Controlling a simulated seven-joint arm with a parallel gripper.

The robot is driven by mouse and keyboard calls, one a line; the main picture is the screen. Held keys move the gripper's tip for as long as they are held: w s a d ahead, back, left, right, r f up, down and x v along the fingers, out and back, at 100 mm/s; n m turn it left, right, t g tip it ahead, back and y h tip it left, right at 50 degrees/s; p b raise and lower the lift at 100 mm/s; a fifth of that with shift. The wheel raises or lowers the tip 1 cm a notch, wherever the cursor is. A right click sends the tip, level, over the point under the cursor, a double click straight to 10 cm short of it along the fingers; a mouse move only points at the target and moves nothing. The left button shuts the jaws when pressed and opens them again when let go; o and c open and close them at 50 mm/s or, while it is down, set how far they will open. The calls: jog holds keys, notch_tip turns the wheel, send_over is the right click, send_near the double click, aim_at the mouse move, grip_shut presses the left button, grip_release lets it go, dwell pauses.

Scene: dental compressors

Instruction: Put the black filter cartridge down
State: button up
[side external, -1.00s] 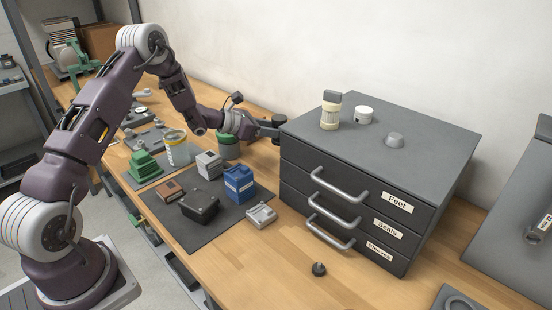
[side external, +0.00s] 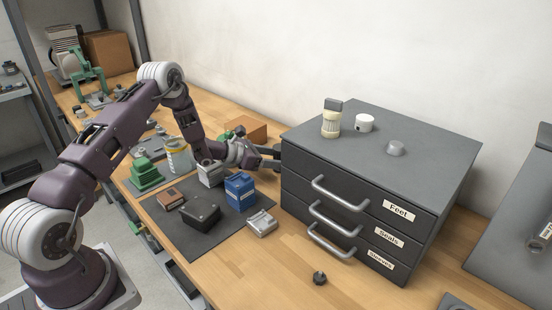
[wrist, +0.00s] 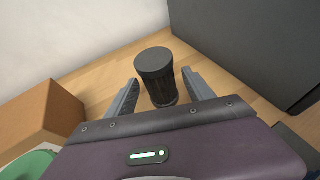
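The black filter cartridge (wrist: 155,66) is a dark ribbed cylinder with a smooth round cap. In the wrist view it stands upright between my fingers, over the wooden bench. My gripper (wrist: 159,92) is open, with a finger on each side of it and a visible gap at both sides. In the side view my gripper (side external: 272,158) is low over the bench at the left end of the drawer cabinet (side external: 400,150).
A brown box (wrist: 40,125) and a green round thing (wrist: 28,165) are on the left in the wrist view. A dark mat (side external: 195,240) bears a blue box (side external: 240,190), a black box (side external: 200,213) and other parts. The bench front (side external: 265,265) is largely clear.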

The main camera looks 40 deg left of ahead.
jog(key=shift+f, duration=0.1)
jog(key=v, duration=0.3)
jog(key=shift+a, duration=0.1)
jog(key=shift+o, duration=0.5)
notch_tip(320, 180, up, 7)
